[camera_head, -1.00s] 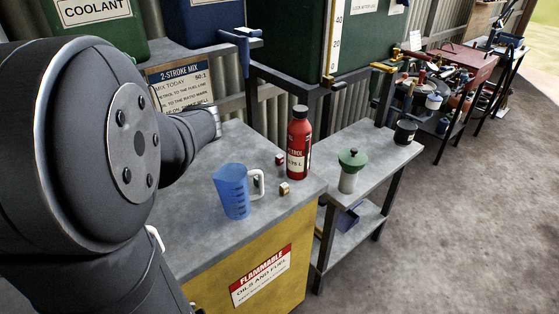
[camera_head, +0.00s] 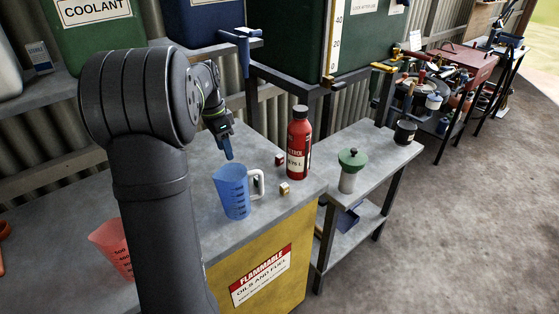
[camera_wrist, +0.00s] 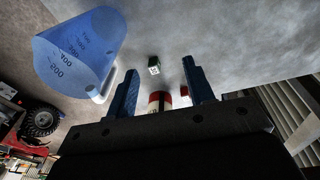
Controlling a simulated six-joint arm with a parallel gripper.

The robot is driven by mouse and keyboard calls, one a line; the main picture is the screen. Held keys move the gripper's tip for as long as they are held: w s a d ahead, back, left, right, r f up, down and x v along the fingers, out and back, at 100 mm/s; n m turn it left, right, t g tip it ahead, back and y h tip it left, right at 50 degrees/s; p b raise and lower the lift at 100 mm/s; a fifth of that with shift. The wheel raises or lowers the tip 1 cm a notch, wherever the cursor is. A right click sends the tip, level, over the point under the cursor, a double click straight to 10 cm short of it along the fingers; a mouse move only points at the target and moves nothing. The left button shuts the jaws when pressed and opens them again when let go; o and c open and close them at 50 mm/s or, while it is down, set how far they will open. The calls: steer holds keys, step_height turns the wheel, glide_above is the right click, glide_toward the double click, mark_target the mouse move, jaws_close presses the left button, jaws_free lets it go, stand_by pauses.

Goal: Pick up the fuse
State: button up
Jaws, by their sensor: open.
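Two small blocks lie on the grey bench top: a tan one (camera_head: 284,188) beside the jug's handle and a red one (camera_head: 279,160) by the red bottle. I cannot tell for sure which is the fuse. In the wrist view, a small dark block with a pale marked face (camera_wrist: 154,66) shows between my fingertips in the picture, and a red one (camera_wrist: 184,91) shows lower, near the right finger. My gripper (camera_head: 227,153) has blue fingers and hangs above the bench behind the jug.
A blue measuring jug (camera_head: 232,192) with a white handle stands close to my gripper. A green-topped container (camera_head: 349,170) is on the lower side table. A red jug (camera_head: 112,248) is at the left.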

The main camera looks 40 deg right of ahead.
steer(key=w+d+r+n+h, duration=0.1)
steer(key=d+h, duration=0.2)
steer(key=d, duration=0.2)
steer(key=w+d+r+h, duration=0.1)
steer(key=d+r+h, duration=0.1)
steer(key=d, duration=0.3)
glide_above(278, 156)
steer(key=w+a, duration=0.1)
steer(key=a, duration=0.2)
steer(key=shift+g, duration=0.4)
steer(key=f, duration=1)
steer(key=shift+w+d+f, duration=0.2)
steer(key=shift+f, duration=0.05)
steer(key=shift+s+a+x, duration=0.15)
steer(key=shift+x, duration=1.15)
steer(key=shift+s+a+x, duration=0.1)
steer(key=shift+x, duration=1.25)
jaws_close()
